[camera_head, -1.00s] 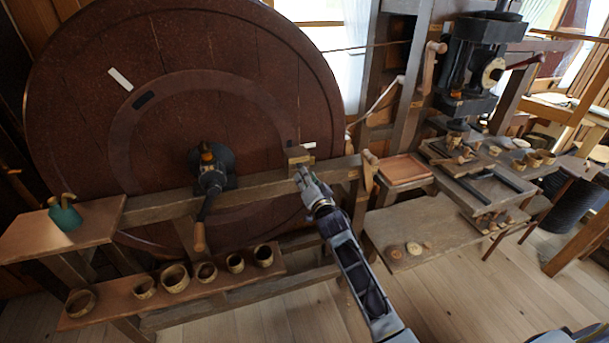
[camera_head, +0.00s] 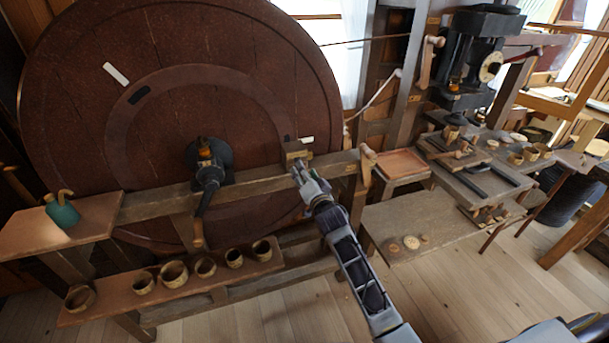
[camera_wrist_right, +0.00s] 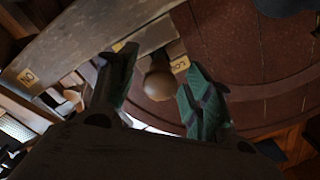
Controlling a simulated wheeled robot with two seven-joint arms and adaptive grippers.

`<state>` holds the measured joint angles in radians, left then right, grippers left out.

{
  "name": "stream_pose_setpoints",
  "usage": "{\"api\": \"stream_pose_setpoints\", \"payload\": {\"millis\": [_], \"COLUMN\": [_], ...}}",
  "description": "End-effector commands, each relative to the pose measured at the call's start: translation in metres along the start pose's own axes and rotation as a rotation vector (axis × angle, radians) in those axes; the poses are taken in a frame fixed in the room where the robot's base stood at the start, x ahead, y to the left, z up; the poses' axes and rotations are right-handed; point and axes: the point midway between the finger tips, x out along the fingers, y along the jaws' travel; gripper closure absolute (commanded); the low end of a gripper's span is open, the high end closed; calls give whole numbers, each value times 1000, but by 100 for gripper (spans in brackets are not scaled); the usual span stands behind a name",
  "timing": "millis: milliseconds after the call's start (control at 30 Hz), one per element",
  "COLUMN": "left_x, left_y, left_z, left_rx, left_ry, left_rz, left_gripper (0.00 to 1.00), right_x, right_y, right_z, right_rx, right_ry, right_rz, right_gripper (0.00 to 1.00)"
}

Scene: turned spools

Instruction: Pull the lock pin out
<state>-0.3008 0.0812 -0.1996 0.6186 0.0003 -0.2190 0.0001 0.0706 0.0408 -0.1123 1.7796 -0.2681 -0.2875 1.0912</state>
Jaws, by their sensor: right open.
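The lock pin seems to be the round wooden knob (camera_wrist_right: 159,84) in the right wrist view. It sticks out beside the grey wooden beam (camera_wrist_right: 95,40), in front of the large dark red wheel (camera_wrist_right: 265,70). My right gripper (camera_wrist_right: 163,68) is open, with one finger on each side of the knob; I cannot tell whether either finger touches it. In the head view my right gripper (camera_head: 300,172) is at the small wooden block (camera_head: 294,150) on the beam (camera_head: 255,181), and it hides the knob. My left gripper is not in view.
A crank (camera_head: 207,180) stands out from the wheel's hub left of my right gripper. A low shelf (camera_head: 215,286) holds several small turned cups. A wooden handle (camera_head: 368,163) is close on the right. A bench (camera_head: 420,222) and a press (camera_head: 475,60) stand farther right.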

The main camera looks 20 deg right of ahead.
Motion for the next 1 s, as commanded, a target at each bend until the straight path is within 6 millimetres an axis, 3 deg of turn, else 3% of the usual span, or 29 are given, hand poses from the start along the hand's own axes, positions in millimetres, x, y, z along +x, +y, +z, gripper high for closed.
{"api": "stream_pose_setpoints", "payload": {"millis": [267, 1000], "left_x": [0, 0], "left_y": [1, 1], "left_z": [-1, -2], "left_rx": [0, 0], "left_ry": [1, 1], "left_rz": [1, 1], "left_gripper": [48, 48], "right_x": [-14, -78], "right_y": [1, 1], "right_z": [0, 1], "right_rx": [1, 1], "right_ry": [0, -1], "right_rz": [1, 2], "right_gripper": [49, 49]}}
